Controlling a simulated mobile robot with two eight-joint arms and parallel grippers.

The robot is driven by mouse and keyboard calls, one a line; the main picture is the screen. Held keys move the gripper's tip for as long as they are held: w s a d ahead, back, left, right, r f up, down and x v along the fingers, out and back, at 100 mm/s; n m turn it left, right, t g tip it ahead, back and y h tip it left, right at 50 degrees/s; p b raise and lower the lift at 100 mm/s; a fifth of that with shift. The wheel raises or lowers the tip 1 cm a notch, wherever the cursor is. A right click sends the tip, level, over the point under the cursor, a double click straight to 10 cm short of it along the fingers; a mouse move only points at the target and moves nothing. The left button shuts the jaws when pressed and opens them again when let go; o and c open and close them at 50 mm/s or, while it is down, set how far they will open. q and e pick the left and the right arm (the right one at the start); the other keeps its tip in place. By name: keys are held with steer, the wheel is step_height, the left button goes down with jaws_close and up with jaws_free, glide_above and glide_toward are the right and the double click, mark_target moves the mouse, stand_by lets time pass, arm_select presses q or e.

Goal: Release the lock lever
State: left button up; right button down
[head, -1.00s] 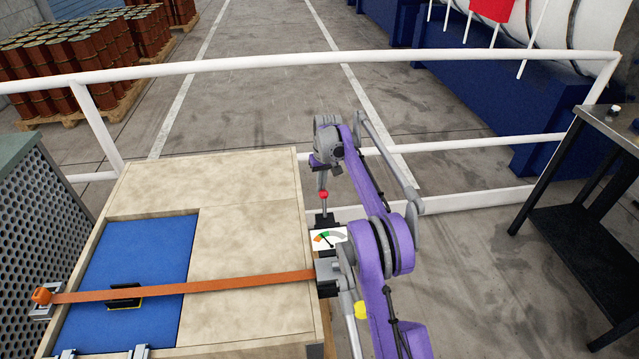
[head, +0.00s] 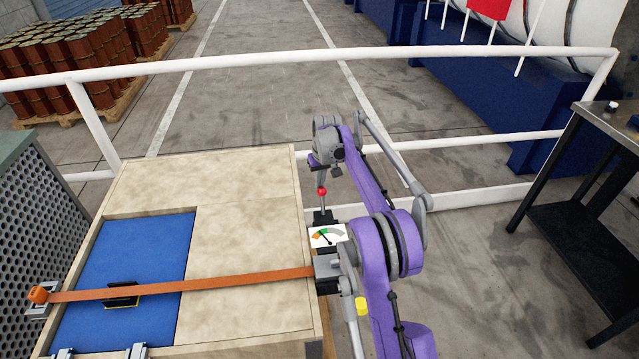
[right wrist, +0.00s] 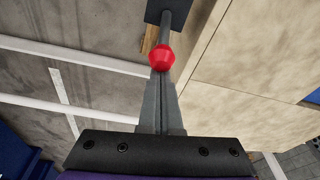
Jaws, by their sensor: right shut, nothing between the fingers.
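The lock lever shows in the head view as a short grey rod with a red ball knob (head: 322,191). It stands at the right side of the wooden crate, just behind a gauge (head: 327,236) with a coloured dial. In the right wrist view the red knob (right wrist: 161,58) is at the fingertips, with the grey rod (right wrist: 177,24) running beyond it to a dark base. My right gripper (right wrist: 161,76) is shut and empty, its tips at or very close to the knob; I cannot tell whether they touch. My left gripper is not in view.
An orange strap (head: 200,285) runs across the crate (head: 245,215) and its blue panel (head: 140,255) to a ratchet beside the gauge. A white railing (head: 460,55) crosses behind. A dark table (head: 610,125) stands right. Floor between railing and table is clear.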

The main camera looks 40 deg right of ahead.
mark_target(320, 194)
steer(key=shift+s+a+r, duration=0.1)
steer(key=shift+s, duration=0.05)
steer(key=shift+s+a+r+t+h+b, duration=0.15)
steer(key=shift+s+a+t+h+b, duration=0.1)
steer(key=shift+s+t+b, duration=0.2)
steer(key=shift+s+a+r+t+h+b, duration=0.1)
steer(key=shift+s+a+t+h+b, duration=0.15)
steer(key=shift+s+t+b, duration=0.15)
steer(key=s+t, duration=0.1)
steer(key=s+a+t+h+b, duration=0.1)
steer(key=s+t, duration=0.1)
steer(key=shift+a+r+h+b, duration=0.3)
steer(key=shift+a, duration=0.05)
steer(key=shift+s+a+f+t+h+b, duration=0.1)
steer(key=shift+s+a+t+h+b, duration=0.25)
steer(key=shift+s+t, duration=0.45)
steer(key=shift+s+a+f+t+h+b, duration=0.1)
steer(key=shift+s+a+t+h, duration=0.35)
steer(key=shift+s, duration=0.5)
steer(key=shift+a+f, duration=0.1)
steer(key=shift+a, duration=0.05)
